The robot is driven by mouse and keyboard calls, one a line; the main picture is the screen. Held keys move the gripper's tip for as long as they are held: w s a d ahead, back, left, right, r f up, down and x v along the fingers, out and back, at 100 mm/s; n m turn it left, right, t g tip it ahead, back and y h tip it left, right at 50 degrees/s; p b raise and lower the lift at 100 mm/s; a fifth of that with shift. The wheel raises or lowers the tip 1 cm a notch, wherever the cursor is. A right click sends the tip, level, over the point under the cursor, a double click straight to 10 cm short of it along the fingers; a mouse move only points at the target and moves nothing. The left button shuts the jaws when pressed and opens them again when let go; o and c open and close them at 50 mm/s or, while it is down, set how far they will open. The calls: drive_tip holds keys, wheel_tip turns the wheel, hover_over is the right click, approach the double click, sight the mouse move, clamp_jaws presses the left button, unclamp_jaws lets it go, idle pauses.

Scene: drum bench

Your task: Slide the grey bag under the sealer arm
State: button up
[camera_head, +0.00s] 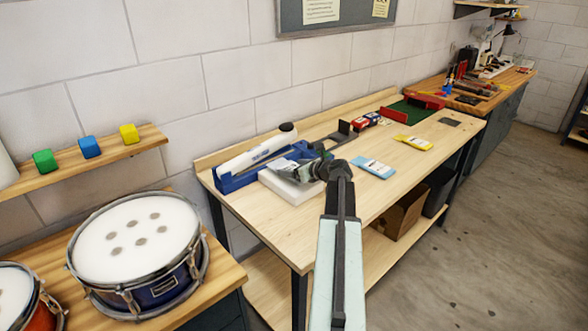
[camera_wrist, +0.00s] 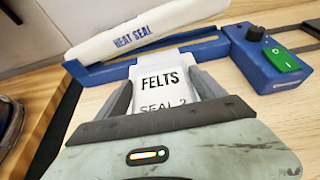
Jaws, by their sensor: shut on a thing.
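The grey bag (camera_wrist: 165,80), pale and printed FELTS SEAL 2, lies between the fingers of my gripper (camera_wrist: 163,95) in the wrist view. My gripper is shut on it. The bag's far end meets the blue base of the heat sealer (camera_wrist: 262,60). The white sealer arm (camera_wrist: 145,30) is beyond that end and looks raised. In the head view, my gripper (camera_head: 310,168) is low over the bench in front of the sealer (camera_head: 233,183). My gripper body hides the bag's near part.
A blue packet (camera_head: 373,168) and a yellow packet (camera_head: 413,142) lie on the bench to the right. The sealer has a black knob and green switch (camera_wrist: 283,60). The bench's front right is clear.

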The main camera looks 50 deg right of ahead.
sight(283, 164)
wheel_tip(283, 164, down, 2)
drive_tip(key=shift+w+f+b, duration=0.15)
drive_tip(key=shift+b, duration=0.7)
drive_tip(key=shift+w, duration=0.5)
drive_tip(key=shift+w+d, duration=0.15)
drive_tip(key=shift+w, duration=1.45)
drive_tip(key=shift+w+d, duration=0.1)
drive_tip(key=shift+w, duration=1.45)
drive_tip(key=o, duration=1.4)
drive_tip(key=shift+s, duration=0.1)
drive_tip(key=p+v, duration=0.3)
drive_tip(key=v, duration=0.4)
drive_tip(key=shift+s+r, duration=0.3)
drive_tip(key=shift+r, duration=0.05)
drive_tip(key=shift+f, duration=0.1)
